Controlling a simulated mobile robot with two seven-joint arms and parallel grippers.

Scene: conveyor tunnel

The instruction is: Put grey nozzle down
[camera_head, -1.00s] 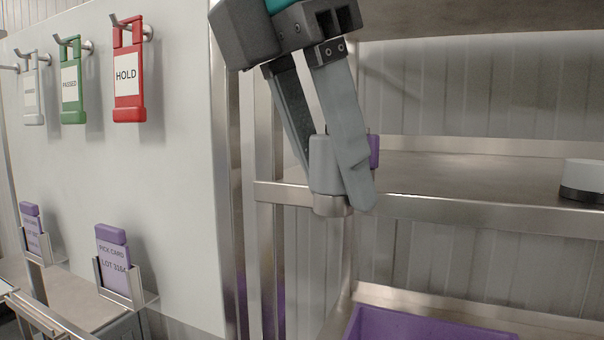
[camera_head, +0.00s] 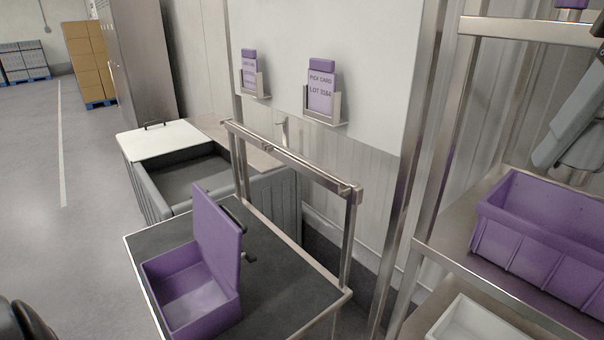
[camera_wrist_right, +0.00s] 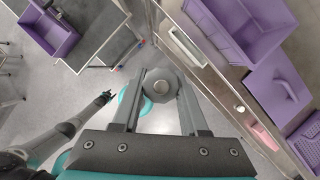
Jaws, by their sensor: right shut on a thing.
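The grey nozzle (camera_wrist_right: 161,84) is between the two fingers of my right gripper (camera_wrist_right: 158,98) in the right wrist view, seen end-on with a round face. The fingers are shut on it. In the head view my right gripper (camera_head: 572,130) is at the right edge, partly cut off, above the purple bin on the rack. The nozzle is mostly hidden there behind the fingers. My left arm shows in the wrist view with its dark end (camera_wrist_right: 106,96) low over the floor; its jaw state is too small to tell.
A purple bin (camera_head: 505,226) stands on the rack shelf, with a white tray (camera_head: 462,318) below. An open purple box (camera_head: 158,284) sits on a dark-topped table (camera_head: 285,262). A grey bin with a white lid (camera_head: 158,140) stands behind.

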